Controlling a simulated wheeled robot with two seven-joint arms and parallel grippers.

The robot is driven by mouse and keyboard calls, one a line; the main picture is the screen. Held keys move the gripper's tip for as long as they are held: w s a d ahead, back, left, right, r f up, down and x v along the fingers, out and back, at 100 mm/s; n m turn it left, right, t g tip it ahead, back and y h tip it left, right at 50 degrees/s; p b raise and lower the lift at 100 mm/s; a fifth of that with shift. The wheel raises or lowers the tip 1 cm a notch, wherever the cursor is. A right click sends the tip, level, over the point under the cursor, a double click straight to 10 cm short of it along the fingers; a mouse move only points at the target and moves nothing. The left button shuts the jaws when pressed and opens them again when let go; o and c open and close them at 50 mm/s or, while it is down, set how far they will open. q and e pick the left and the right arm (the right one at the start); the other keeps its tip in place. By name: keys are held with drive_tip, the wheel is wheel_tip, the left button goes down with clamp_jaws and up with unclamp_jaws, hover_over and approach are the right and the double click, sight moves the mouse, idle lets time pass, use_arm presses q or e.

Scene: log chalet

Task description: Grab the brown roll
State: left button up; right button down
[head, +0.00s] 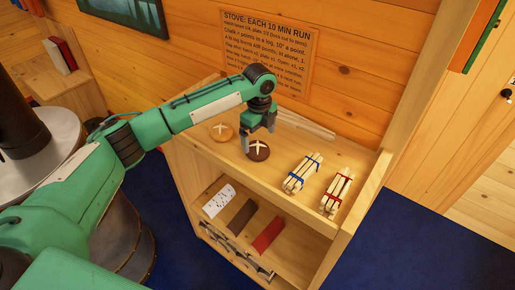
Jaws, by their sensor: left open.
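A round dark brown roll (259,151) with a pale cross-shaped mark on top lies on the upper shelf of the wooden unit. A lighter tan round roll (222,131) with a similar mark lies to its left and a little behind. My left gripper (258,135) points down at the dark brown roll, its jaws open and empty. One finger overlaps the roll's left edge in the picture; I cannot tell whether it touches. On the lower shelf lies a dark brown elongated piece (242,217). My right gripper is out of view.
Stick bundles tied in blue (303,173) and red (337,192) lie right on the upper shelf (215,160). Pale sticks (305,124) lie at the back wall. A white speckled piece (219,201) and a red one (268,235) flank the lower brown piece. A notice (268,50) hangs above.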

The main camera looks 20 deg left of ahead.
sight(258, 145)
use_arm(q)
drive_tip(key=shift+s+a+f+p, duration=0.1)
drive_tip(key=shift+s+f+p, duration=0.1)
drive_tip(key=shift+f+p, duration=0.25)
drive_tip(key=shift+s+f+p, duration=0.2)
drive_tip(key=shift+f+p, duration=0.05)
drive_tip(key=shift+f, duration=0.3)
wheel_tip(258, 145, down, 2)
drive_tip(key=shift+f, duration=0.35)
drive_tip(key=c, duration=1)
drive_tip(key=shift+c, duration=0.4)
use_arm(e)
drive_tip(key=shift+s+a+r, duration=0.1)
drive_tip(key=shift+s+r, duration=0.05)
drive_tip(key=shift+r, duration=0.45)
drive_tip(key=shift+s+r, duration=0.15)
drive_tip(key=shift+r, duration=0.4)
use_arm(q)
drive_tip(key=shift+r, duration=0.1)
